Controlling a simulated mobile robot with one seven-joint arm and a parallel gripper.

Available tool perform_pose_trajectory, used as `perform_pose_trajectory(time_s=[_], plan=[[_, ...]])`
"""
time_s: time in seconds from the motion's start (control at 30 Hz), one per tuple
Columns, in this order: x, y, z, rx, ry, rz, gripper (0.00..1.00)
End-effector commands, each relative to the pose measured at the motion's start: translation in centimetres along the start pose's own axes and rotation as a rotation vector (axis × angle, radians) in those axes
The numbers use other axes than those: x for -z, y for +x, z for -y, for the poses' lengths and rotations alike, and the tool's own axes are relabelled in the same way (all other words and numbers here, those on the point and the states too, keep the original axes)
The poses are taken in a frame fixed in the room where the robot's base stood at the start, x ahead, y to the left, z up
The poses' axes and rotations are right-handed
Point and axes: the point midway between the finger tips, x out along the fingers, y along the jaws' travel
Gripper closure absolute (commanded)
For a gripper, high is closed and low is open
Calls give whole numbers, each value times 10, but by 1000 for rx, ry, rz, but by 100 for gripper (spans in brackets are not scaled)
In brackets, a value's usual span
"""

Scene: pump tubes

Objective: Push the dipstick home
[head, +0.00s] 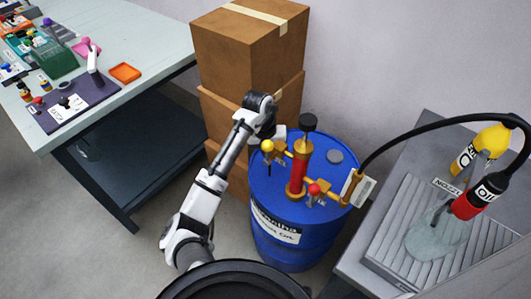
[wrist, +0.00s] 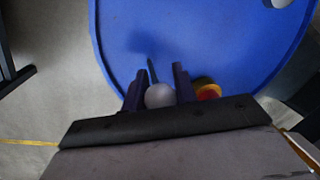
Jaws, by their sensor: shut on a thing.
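The blue drum (head: 262,225) stands upright in the middle of the head view, and its flat top (wrist: 215,35) fills much of the wrist view. My gripper (wrist: 158,83) is over the drum top. Its two dark purple fingers are shut on the pale grey ball knob (wrist: 159,96) of the dipstick. A thin dark rod (wrist: 152,70) runs from the knob towards the drum top; whether its tip is in a hole cannot be told.
The red pump (head: 297,172) with brass fittings and a black top knob stands on the drum. A yellow valve ball (head: 267,146) is close to my gripper, and a red one (head: 314,189) sits to the right. Cardboard boxes (head: 236,52) stand behind. A grey bench (head: 402,190) is at right.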

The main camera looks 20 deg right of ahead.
Motion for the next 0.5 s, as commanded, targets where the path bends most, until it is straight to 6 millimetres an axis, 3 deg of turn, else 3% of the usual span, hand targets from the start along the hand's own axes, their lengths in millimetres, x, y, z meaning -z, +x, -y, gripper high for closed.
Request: perform_pose_trajectory(time_s=[0.1,0.47,0.5], plan=[[1,13,-6,-3,-4,-3,100],[1,15,-6,-4,-5,-6,100],[1,15,-6,-4,-5,-6,69]])
